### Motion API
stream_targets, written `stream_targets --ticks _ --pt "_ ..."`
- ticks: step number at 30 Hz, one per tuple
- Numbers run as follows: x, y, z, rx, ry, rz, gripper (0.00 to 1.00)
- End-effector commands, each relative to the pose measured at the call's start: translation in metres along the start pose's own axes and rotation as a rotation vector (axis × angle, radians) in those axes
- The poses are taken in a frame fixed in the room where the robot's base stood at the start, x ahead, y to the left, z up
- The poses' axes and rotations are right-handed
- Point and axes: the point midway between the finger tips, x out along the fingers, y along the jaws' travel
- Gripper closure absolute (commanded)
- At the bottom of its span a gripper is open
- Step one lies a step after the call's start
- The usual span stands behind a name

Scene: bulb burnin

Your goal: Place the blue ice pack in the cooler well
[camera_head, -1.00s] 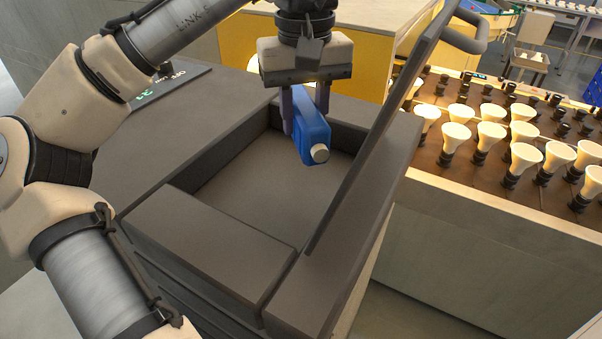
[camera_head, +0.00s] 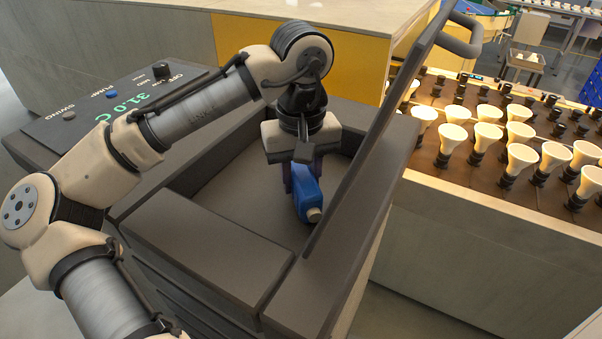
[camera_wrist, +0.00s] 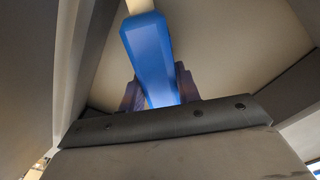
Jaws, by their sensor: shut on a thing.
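The blue ice pack (camera_head: 306,194), a blue bottle shape with a white cap, is held between the fingers of my gripper (camera_head: 303,178). In the head view my gripper is down inside the cooler well (camera_head: 228,205), a dark-rimmed box with a grey floor. The pack is towards the well's right side, near the raised lid (camera_head: 385,120). I cannot tell whether the pack touches the floor. In the wrist view the blue pack (camera_wrist: 149,55) lies between the purple fingers of my gripper (camera_wrist: 160,92), its cap end cut off at the top.
The lid with its handle (camera_head: 462,35) stands open along the right rim. A control panel (camera_head: 112,103) reading 31.0 C is at the upper left. A rack of several bulbs (camera_head: 487,135) stands on the right. The well's left and front floor is bare.

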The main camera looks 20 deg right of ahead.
Motion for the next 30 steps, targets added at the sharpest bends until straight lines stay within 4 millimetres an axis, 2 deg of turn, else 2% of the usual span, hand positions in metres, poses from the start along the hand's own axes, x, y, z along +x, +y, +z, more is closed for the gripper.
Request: stream_targets --ticks 5,6,10,18,22,26,30 --pt "0.003 0.000 0.000 0.000 0.000 0.001 1.00" --pt "0.003 0.000 0.000 0.000 0.000 0.000 0.64" --pt "0.002 0.000 0.000 0.000 0.000 0.000 0.46" --pt "0.002 0.000 0.000 0.000 0.000 -0.001 0.46" --pt "-0.005 0.000 0.000 0.000 0.002 -0.001 0.46" --pt "-0.026 0.000 -0.001 -0.001 0.002 0.000 0.46" --pt "-0.058 0.001 -0.001 -0.001 0.004 0.001 0.46"
